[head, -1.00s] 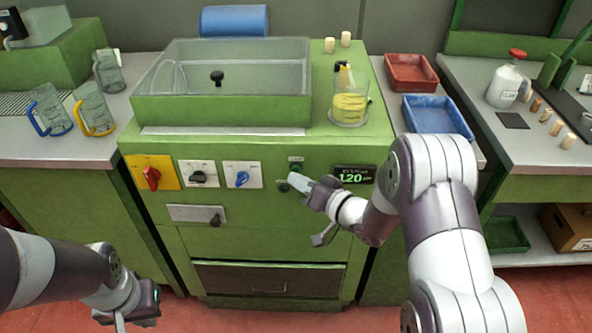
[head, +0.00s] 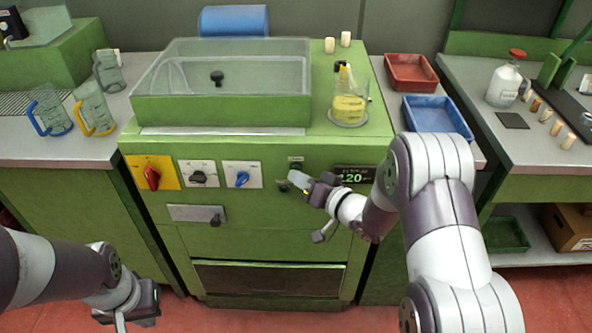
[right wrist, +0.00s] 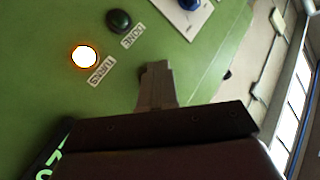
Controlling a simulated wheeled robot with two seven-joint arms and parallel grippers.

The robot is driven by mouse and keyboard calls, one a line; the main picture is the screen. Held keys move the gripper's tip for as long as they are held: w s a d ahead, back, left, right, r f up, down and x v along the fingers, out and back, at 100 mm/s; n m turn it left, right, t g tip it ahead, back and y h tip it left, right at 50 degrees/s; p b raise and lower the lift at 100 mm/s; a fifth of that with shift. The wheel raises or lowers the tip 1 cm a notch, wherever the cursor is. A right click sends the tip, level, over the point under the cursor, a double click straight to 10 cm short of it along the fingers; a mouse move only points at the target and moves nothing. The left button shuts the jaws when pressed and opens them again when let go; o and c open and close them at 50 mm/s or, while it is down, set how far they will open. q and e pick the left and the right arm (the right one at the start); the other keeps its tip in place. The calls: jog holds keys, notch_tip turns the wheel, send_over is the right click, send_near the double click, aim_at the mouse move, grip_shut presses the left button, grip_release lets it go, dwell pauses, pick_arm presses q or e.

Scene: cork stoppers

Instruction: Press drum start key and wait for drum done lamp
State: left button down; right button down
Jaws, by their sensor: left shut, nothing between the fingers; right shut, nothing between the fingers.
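The green drum machine (head: 250,225) stands in the middle of the head view. My right gripper (head: 291,177) is shut and empty, its tips at the front panel just below a small key with a label (head: 296,162). In the right wrist view, its shut fingers (right wrist: 156,72) reach to the panel and hide what lies behind them; I cannot tell whether they touch it. The DONE lamp (right wrist: 119,20) is dark. The TURNS lamp (right wrist: 84,57) glows white with an orange rim. My left gripper (head: 122,318) is shut and empty, low at the left.
A lit green display (head: 354,175) sits right of my right gripper. The red-yellow switch (head: 152,177) and two knobs are left of it. A beaker with yellow contents (head: 348,108) stands on the machine top. Blue (head: 437,116) and red (head: 411,72) trays lie to the right.

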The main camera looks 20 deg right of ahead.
jog(key=shift+s+a+p, duration=0.2)
jog(key=shift+s+p, duration=0.1)
jog(key=shift+s, duration=0.5)
jog(key=s, duration=0.2)
jog(key=s+a+p, duration=0.1)
jog(key=s, duration=0.1)
jog(key=shift+s+a, duration=0.2)
jog(key=shift+s, duration=0.2)
dwell(0.4)
